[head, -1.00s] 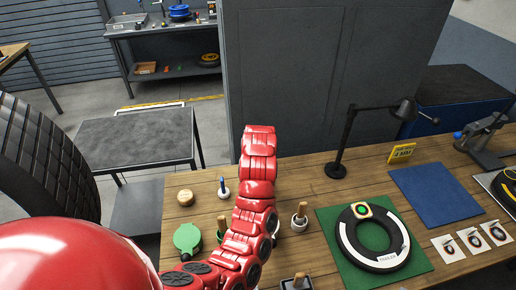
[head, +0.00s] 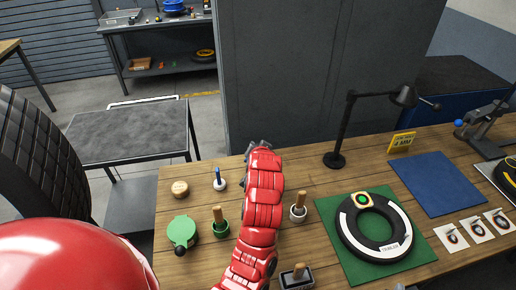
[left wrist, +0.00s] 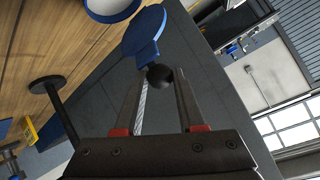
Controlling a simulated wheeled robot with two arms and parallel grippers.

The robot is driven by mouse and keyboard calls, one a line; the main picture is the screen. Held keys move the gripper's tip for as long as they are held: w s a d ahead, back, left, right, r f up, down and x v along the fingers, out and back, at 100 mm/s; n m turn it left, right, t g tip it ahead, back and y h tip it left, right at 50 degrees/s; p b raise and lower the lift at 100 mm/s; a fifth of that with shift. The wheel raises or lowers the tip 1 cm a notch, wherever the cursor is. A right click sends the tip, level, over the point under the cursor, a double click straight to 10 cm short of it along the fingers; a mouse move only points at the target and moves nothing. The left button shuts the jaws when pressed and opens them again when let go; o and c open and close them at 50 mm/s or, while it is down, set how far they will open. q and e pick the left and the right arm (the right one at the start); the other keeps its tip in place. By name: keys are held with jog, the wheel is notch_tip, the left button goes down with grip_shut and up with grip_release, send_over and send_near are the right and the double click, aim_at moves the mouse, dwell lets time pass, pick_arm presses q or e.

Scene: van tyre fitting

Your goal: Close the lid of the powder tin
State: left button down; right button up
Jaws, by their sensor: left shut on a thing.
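In the left wrist view, the powder tin (left wrist: 112,14) is at the top edge, with a blue rim and a pale inside. Its blue lid (left wrist: 146,35) stands open beside the mouth, with a black ball knob (left wrist: 160,76) at its edge. My left gripper (left wrist: 163,74) is shut on this knob. In the head view, my left gripper (head: 258,146) shows only partly beyond my red arm, near the bench's back edge; the tin and lid are hidden there. My right gripper is in neither view.
A lamp (head: 336,160) stands to the right. A tyre (head: 375,232) lies on a green mat (head: 336,257).

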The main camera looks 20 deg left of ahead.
pick_arm(q)
jog(key=c, duration=0.5)
grip_release()
jog(key=p+v, duration=1.4)
jog(key=v, duration=0.3)
jog(key=shift+s, duration=0.15)
jog(key=shift+d, duration=0.1)
